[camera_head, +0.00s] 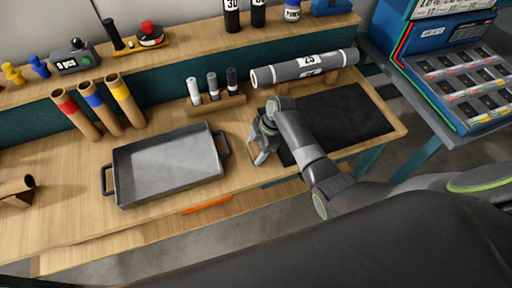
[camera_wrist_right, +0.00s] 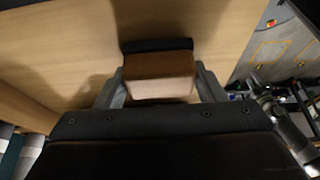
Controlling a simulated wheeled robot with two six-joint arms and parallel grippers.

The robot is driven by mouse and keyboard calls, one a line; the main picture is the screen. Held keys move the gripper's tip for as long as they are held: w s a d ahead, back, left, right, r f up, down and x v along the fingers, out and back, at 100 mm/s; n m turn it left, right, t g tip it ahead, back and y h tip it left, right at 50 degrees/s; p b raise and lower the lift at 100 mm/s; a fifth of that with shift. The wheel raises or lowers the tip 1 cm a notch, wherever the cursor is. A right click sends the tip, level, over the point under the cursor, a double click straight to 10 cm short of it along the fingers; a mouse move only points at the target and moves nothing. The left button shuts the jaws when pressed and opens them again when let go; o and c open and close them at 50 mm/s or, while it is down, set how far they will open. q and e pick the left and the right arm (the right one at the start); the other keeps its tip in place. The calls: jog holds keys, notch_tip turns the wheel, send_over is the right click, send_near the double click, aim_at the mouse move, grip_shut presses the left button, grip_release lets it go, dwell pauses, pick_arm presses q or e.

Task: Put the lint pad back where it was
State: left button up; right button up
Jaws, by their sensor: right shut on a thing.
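My right gripper (camera_head: 262,152) is over the front part of the wooden bench, between the grey tray and the black mat. In the right wrist view, the gripper (camera_wrist_right: 160,88) is shut on the lint pad (camera_wrist_right: 160,72), a small brown block with a black strip along its far side. The block sits between the two fingers, with bench wood behind it. My left gripper is not in view.
A grey tray (camera_head: 122,190) with handles stands left of the gripper. The black mat (camera_head: 350,120) lies to the right, with a grey roll (camera_head: 305,68) behind it. Three small markers in a wooden holder (camera_head: 215,104) stand behind. Three cardboard tubes (camera_head: 103,108) stand at left.

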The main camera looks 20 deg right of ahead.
jog(key=shift+f, duration=0.2)
jog(key=o, duration=1)
jog(key=shift+c, duration=0.2)
jog(key=shift+r, duration=0.15)
jog(key=shift+r, duration=0.2)
jog(key=b+v, duration=0.1)
jog(key=v, duration=1)
jog(key=shift+d+r, duration=0.15)
jog(key=shift+r, duration=0.25)
jog(key=shift+f, duration=0.1)
